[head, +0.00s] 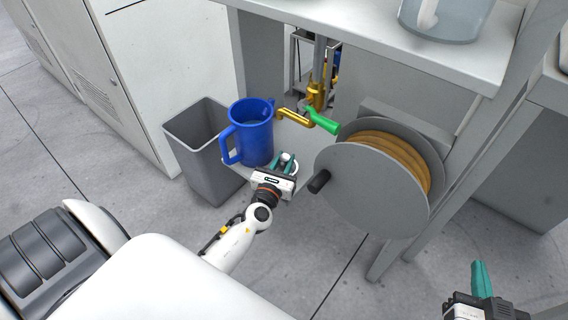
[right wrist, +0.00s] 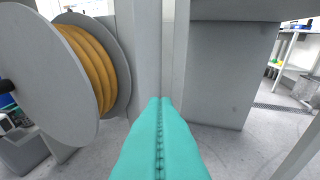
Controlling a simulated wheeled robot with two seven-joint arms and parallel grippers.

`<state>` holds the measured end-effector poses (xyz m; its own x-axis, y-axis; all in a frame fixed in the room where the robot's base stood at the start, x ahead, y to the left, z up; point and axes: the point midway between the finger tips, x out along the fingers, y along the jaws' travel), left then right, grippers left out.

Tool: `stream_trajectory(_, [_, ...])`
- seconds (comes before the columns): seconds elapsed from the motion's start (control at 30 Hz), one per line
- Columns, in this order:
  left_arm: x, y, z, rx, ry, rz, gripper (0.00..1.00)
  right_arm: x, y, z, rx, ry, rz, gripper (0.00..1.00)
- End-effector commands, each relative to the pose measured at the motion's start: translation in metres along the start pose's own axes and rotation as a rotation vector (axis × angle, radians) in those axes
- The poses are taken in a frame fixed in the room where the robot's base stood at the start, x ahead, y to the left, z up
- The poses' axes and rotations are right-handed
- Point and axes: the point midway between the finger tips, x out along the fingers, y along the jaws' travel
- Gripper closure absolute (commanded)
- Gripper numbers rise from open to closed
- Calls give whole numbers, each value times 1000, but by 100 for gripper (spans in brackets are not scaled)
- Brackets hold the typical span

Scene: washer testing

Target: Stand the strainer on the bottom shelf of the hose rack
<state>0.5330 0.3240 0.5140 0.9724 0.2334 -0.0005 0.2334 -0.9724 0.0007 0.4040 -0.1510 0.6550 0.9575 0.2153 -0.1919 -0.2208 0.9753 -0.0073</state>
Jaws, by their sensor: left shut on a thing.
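My left gripper (head: 284,163) is at the centre of the head view, just right of and below a blue jug. It is shut on a small pale, partly dark thing (head: 286,157), which I take to be the strainer; the fingers hide much of it. The hose rack is not clearly made out; a pale shelf edge (head: 232,163) shows beneath the jug, to the left of my left gripper. My right gripper (head: 479,275) is at the lower right. In the right wrist view its teal fingers (right wrist: 160,120) are together with nothing between them.
The blue jug (head: 252,133) stands beside a grey bin (head: 200,140). A grey hose reel (head: 370,190) with a black knob is close on the right. A brass tap (head: 300,117) with a green handle is behind. A white bench (head: 450,55) overhangs the reel.

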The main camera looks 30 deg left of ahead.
Motion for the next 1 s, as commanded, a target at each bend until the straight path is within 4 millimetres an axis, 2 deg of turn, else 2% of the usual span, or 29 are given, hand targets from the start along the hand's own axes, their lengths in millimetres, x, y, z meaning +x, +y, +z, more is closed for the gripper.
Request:
stream_trajectory(0.6, [0,0,3,1,1,0,100,1,2,11,1,-70,4,100])
stream_trajectory(0.63, [0,0,3,1,0,0,71,1,2,12,1,-75,4,100])
stream_trajectory(0.73, [0,0,3,1,0,0,55,1,2,12,1,-77,3,100])
stream_trajectory(1.0, [0,0,3,1,0,0,53,1,2,12,1,-74,4,100])
